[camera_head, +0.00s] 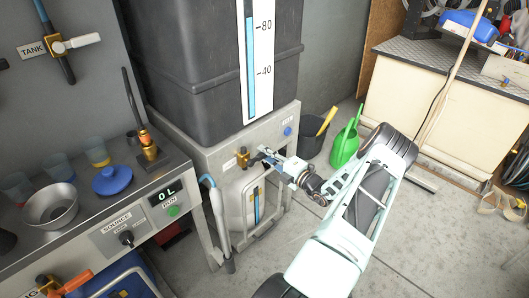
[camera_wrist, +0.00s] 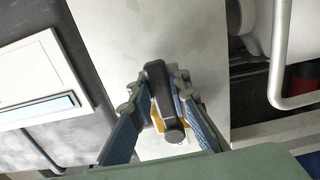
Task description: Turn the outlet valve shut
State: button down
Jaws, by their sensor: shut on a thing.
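The outlet valve's brass body (camera_head: 243,158) sticks out of the grey panel under the big dark tank (camera_head: 205,70) in the head view. My gripper (camera_head: 268,157) reaches in from the right, just right of the brass body, and hides part of the valve. In the wrist view, the valve's black lever (camera_wrist: 158,88) lies between the two fingers of my gripper (camera_wrist: 157,92), with a bit of brass beside it. The fingers are shut on the lever. A grey canister (camera_head: 243,200) stands below the valve.
A workbench with a metal bowl (camera_head: 50,205), a blue lid (camera_head: 112,180) and a 0 L display (camera_head: 162,194) stands at left. A black bucket (camera_head: 312,138) and a green watering can (camera_head: 345,145) stand right of the tank.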

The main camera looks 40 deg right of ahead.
jog(key=shift+f+m, duration=0.2)
jog(key=shift+m, duration=0.1)
jog(key=c, duration=1.8)
grip_release()
jog(key=s, duration=1.2)
jog(key=shift+d, duration=0.4)
